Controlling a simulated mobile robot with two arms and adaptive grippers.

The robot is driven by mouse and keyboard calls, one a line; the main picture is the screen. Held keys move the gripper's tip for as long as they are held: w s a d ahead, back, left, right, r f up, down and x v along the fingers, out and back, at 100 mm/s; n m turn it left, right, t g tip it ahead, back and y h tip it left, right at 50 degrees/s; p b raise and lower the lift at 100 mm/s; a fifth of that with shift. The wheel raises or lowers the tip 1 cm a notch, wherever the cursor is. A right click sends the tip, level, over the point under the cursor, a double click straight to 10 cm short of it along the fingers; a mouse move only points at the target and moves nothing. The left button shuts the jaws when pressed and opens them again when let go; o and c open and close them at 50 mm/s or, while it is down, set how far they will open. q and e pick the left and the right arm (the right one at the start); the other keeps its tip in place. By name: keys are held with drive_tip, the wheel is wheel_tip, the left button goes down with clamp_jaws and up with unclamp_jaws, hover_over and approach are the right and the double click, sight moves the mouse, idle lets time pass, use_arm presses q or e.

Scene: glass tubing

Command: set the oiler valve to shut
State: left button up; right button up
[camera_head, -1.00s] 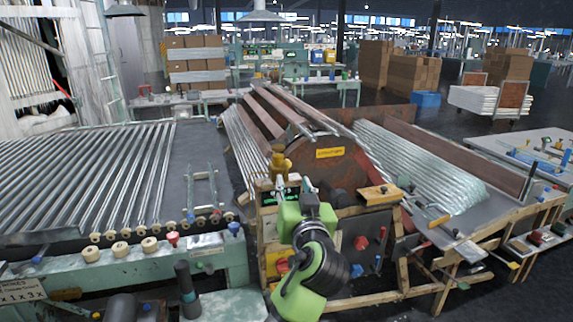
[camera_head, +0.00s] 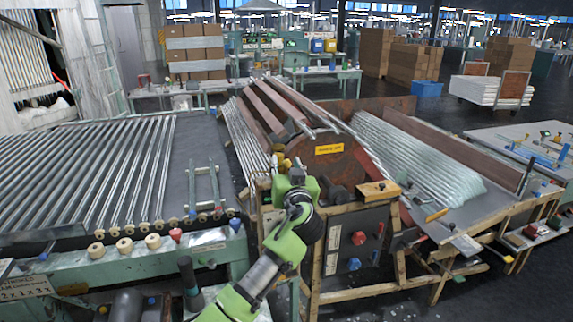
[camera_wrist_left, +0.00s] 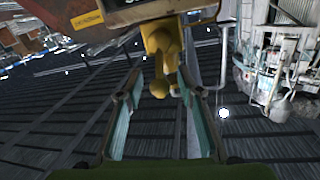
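The oiler is a brass-yellow fitting on top of the wooden-framed machine. In the head view only a small part of the oiler (camera_head: 281,163) shows behind my left gripper (camera_head: 296,172). In the left wrist view the oiler's brass body (camera_wrist_left: 162,42) hangs in from the top, with rounded brass ends near the fingertips. My left gripper (camera_wrist_left: 159,84) is open, its teal fingers on either side of the brass ends with gaps showing. I cannot tell which brass part is the valve handle or how it is set. My right gripper is not in view.
The machine front has a grey panel with a red knob (camera_head: 359,238). A wooden block (camera_head: 378,190) lies on its top to the right. A yellow label (camera_head: 329,149) marks the rusty drum housing. A roller bed (camera_head: 90,170) is at left, and glass tubes (camera_head: 420,155) slope down at right.

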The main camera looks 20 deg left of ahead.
use_arm(q)
drive_tip(key=shift+c, duration=0.3)
clamp_jaws()
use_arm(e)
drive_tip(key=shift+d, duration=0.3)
